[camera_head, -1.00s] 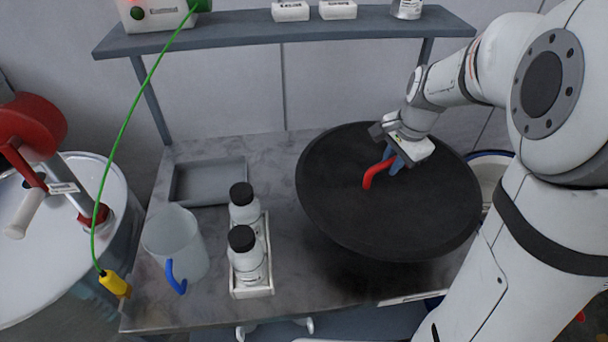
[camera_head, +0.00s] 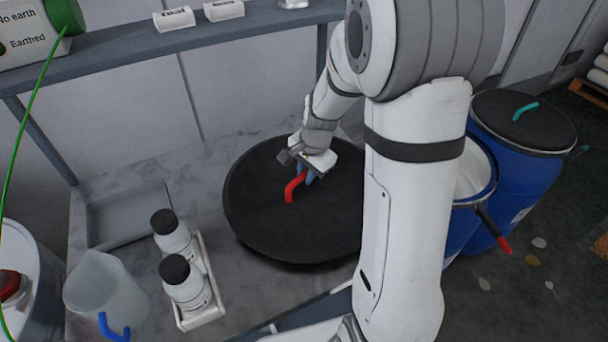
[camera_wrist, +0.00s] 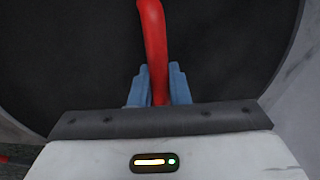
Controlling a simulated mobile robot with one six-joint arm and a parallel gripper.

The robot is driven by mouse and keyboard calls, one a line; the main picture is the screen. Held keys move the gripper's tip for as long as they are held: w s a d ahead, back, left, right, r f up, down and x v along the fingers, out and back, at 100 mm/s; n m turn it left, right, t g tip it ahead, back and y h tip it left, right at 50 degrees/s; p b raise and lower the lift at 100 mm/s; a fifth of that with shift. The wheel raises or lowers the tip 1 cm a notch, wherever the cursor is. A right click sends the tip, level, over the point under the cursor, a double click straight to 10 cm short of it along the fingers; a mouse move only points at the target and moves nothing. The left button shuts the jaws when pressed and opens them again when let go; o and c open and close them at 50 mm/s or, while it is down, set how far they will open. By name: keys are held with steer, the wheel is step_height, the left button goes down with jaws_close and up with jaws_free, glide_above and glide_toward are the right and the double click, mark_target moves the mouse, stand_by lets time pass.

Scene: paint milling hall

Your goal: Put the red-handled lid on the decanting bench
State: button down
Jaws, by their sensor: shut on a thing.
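The red-handled lid (camera_head: 265,222) is a large black disc with a bent red handle (camera_head: 292,188). In the head view it is over the right part of the grey decanting bench (camera_head: 235,300); I cannot tell whether it touches the top. My gripper (camera_head: 308,176) is shut on the red handle from above. In the wrist view the blue fingers (camera_wrist: 158,88) close on both sides of the handle, with the black lid (camera_wrist: 90,60) behind. My arm hides the lid's right edge.
Two black-capped bottles (camera_head: 180,280) stand in a white holder left of the lid. A translucent jug (camera_head: 105,290) and a shallow grey tray (camera_head: 130,215) are further left. Right of the bench are an open blue drum (camera_head: 470,225) and one with a teal-handled lid (camera_head: 530,110).

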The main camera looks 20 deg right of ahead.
mark_target(312, 188)
steer(key=shift+f, duration=0.4)
steer(key=shift+f, duration=0.1)
steer(key=c, duration=1.4)
jaws_free()
steer(key=shift+o, duration=0.2)
step_height(312, 188, up, 11)
steer(key=s+d, duration=0.1)
steer(key=s, duration=0.1)
steer(key=s+a+r+n, duration=0.1)
steer(key=s+n, duration=0.4)
steer(key=s, duration=0.3)
steer(key=s+r+n+t+h, duration=0.1)
steer(key=s+r+n, duration=0.1)
steer(key=s+n, duration=0.4)
steer(key=s, duration=0.3)
steer(key=shift+s+a+r, duration=0.2)
steer(key=shift+a+r, duration=0.1)
steer(key=shift+a, duration=0.05)
